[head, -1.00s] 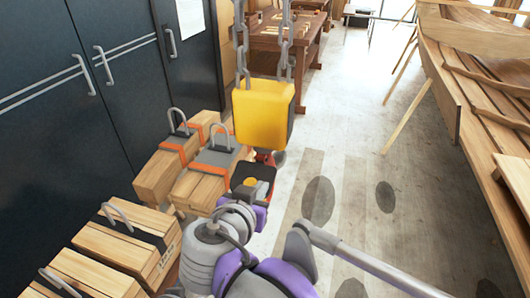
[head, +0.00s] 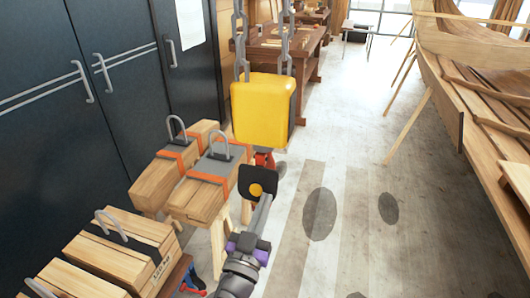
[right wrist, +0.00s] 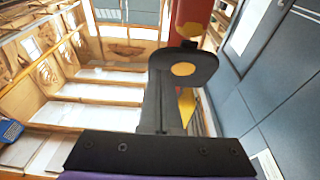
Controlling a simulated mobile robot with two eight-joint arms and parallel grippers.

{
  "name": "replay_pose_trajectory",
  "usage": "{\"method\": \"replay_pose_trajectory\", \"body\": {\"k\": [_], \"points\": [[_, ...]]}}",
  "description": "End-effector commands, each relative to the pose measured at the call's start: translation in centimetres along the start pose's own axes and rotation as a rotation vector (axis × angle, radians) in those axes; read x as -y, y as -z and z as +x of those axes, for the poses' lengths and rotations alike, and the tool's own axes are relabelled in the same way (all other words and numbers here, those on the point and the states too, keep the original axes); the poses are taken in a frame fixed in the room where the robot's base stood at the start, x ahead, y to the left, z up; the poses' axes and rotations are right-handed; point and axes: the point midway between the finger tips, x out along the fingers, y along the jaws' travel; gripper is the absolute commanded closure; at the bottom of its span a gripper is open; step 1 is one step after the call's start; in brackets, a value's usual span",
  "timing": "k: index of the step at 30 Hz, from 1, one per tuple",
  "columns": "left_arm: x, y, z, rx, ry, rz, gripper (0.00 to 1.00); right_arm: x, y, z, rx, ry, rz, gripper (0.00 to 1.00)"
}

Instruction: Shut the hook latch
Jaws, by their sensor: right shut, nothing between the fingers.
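A yellow hoist block (head: 263,110) hangs from two chains. A red part, seemingly the hook (head: 264,159), shows just under it, mostly hidden; I cannot make out the latch or whether it is open. My right gripper (head: 258,186) is just below the block, with a black fingertip pad and an orange dot facing me. It is shut and empty. In the right wrist view the shut fingers (right wrist: 183,66) lie in front of a red part (right wrist: 193,16) and something yellow (right wrist: 187,105); contact cannot be told. My left gripper is not in view.
Bundles of timber with shackles, one near the block (head: 205,193) and one at lower left (head: 140,238), stand left of my arm. Dark cabinets (head: 110,90) line the left. A wooden hull (head: 455,100) is at right. The floor between is clear.

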Motion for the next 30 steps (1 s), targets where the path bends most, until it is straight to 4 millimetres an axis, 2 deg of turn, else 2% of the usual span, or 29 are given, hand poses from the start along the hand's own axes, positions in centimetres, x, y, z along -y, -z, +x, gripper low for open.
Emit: {"method": "replay_pose_trajectory", "body": {"k": [12, 30], "points": [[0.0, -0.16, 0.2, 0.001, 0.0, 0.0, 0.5, -0.02, -0.69, 0.46, 0.001, -0.001, 0.0, 1.0], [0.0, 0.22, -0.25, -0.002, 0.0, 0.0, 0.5, 0.06, -0.18, 0.45, 0.001, -0.002, 0.0, 1.0]]}}
